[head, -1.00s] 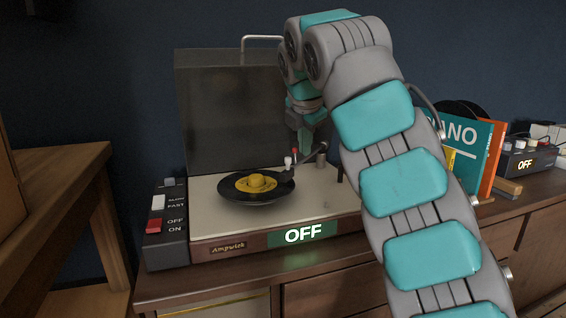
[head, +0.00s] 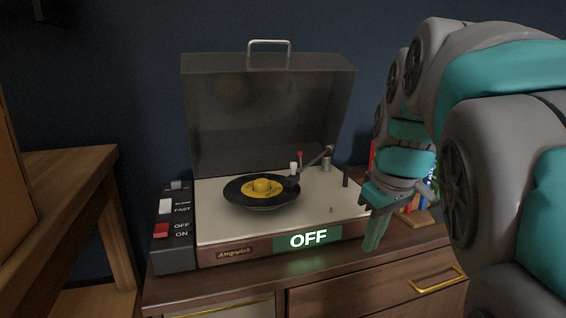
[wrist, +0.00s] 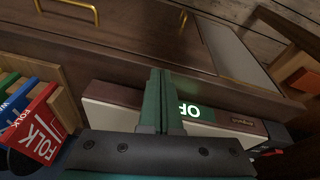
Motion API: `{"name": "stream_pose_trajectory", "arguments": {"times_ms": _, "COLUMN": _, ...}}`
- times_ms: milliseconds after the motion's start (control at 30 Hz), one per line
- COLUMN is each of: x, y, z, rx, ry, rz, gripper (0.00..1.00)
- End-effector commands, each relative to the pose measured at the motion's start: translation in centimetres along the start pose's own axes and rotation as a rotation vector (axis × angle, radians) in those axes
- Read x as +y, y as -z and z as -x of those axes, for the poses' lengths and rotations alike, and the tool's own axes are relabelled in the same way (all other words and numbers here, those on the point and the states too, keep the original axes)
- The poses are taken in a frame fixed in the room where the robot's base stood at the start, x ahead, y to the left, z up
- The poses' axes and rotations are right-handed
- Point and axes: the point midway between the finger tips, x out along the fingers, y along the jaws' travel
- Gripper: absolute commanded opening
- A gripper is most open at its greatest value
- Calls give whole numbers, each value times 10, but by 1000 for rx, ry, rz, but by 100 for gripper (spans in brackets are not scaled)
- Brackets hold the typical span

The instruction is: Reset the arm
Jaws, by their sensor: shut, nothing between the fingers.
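My gripper (head: 376,228) hangs at the right front corner of the record player in the head view, fingers pointing down. Its fingers also show in the wrist view (wrist: 160,100), pressed together with nothing between them. The record player (head: 225,225) stands on the cabinet with its dark lid (head: 265,115) open. A black record (head: 240,200) with a yellow label lies on the platter, and the tonearm (head: 312,166) reaches to the record's edge. The green display (head: 308,238) reads OFF. My arm fills the right side of the head view and hides what is behind it.
A control box (head: 172,235) with a red switch stands left of the player. A wooden side table (head: 60,190) is at the left. Record sleeves, one red and marked FOLK (wrist: 38,135), stand beside the player. The wooden cabinet (head: 350,295) has a brass drawer handle (head: 436,280).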

Motion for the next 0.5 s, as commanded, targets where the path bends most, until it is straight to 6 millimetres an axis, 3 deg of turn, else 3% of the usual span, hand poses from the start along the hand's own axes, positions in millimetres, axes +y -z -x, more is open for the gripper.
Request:
{"name": "stream_pose_trajectory", "arguments": {"times_ms": 200, "x": -38, "y": -78, "z": -48, "rx": -118, "ry": 60, "rz": -216, "gripper": 0}}
{"name": "stream_pose_trajectory", "arguments": {"times_ms": 500, "x": -94, "y": -190, "z": -110, "rx": -309, "ry": 72, "rz": -406, "gripper": 0}}
